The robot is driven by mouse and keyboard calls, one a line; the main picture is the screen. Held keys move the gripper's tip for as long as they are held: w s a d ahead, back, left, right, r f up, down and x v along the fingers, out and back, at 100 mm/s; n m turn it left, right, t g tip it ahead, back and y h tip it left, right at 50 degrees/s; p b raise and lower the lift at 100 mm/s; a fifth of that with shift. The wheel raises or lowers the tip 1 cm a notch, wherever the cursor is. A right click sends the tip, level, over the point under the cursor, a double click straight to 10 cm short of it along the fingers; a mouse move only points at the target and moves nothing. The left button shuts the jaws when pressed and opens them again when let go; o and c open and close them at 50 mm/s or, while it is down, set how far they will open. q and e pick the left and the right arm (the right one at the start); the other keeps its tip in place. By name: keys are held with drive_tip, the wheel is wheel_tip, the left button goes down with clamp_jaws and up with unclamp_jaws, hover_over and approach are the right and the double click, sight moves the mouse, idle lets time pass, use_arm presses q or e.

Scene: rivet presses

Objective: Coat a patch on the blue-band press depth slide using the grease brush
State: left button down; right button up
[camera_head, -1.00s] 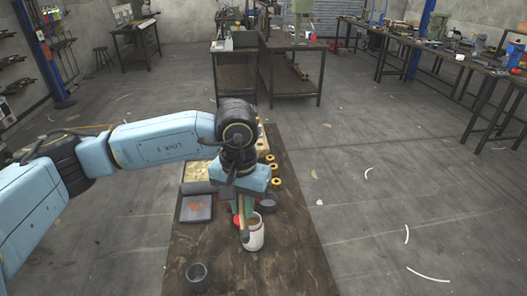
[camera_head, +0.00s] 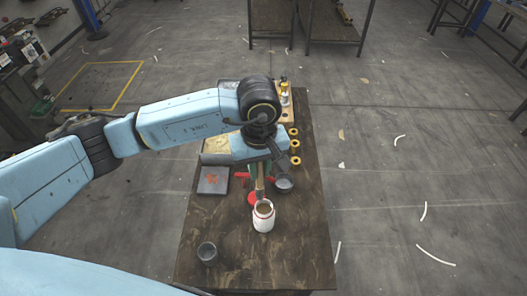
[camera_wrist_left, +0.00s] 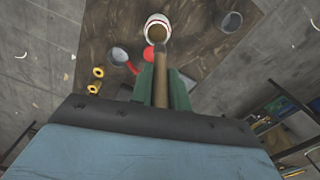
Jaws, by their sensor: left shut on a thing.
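My left gripper (camera_head: 259,172) is shut on the wooden handle of the grease brush (camera_head: 260,188). The brush points down at the mouth of a white pot (camera_head: 263,220) with red bands and brownish contents. In the left wrist view the green fingers (camera_wrist_left: 163,88) close around the brush handle (camera_wrist_left: 161,82), and the brush end is at the pot (camera_wrist_left: 154,24). I cannot tell whether the bristles are inside the pot or just above it. I cannot make out the blue-band press or its depth slide. My right gripper is not in view.
The table's front right is clear.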

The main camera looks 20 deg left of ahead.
use_arm(q)
drive_tip(key=shift+n, duration=0.5)
drive_tip(key=shift+s+d+f+b, duration=0.1)
drive_tip(key=shift+d+f+b, duration=0.15)
drive_tip(key=shift+f, duration=0.7)
drive_tip(key=shift+s+d+f+b, duration=0.15)
drive_tip(key=shift+f+b, duration=0.25)
drive_tip(key=shift+f, duration=0.55)
drive_tip(key=shift+w+d+f+b, duration=0.1)
drive_tip(key=shift+d+f+b, duration=0.15)
drive_tip(key=shift+f, duration=0.7)
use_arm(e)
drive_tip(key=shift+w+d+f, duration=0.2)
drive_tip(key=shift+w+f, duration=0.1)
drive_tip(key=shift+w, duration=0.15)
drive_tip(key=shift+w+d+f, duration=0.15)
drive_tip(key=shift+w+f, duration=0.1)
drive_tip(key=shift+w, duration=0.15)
use_arm(q)
drive_tip(key=shift+f+b, duration=0.5)
drive_tip(key=shift+b, duration=0.1)
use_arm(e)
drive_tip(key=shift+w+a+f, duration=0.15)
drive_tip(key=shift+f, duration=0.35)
use_arm(q)
drive_tip(key=shift+s+f+b, duration=0.15)
drive_tip(key=shift+b, duration=0.2)
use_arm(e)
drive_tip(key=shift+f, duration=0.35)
